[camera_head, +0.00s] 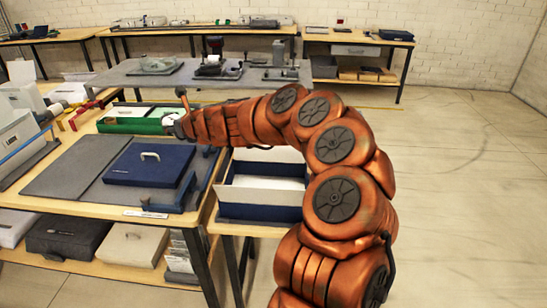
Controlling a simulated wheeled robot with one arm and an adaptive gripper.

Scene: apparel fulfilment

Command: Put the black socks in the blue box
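An open blue box (232,204) with raised pale flaps and a white inside stands on a lower stand, right of the work table. My orange arm passes above and beside it and hides part of its right side. My gripper (174,118) is at the arm's far end, over the back of the work table near a green tray (118,126). It is small and partly hidden, so I cannot tell whether it is open or holds anything. I cannot make out any black socks in this view.
A closed blue case (150,164) with a white handle lies on a grey mat (72,166) on the work table. White boxes (20,128) stand at the left. Tables with equipment line the back. The floor at right is clear.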

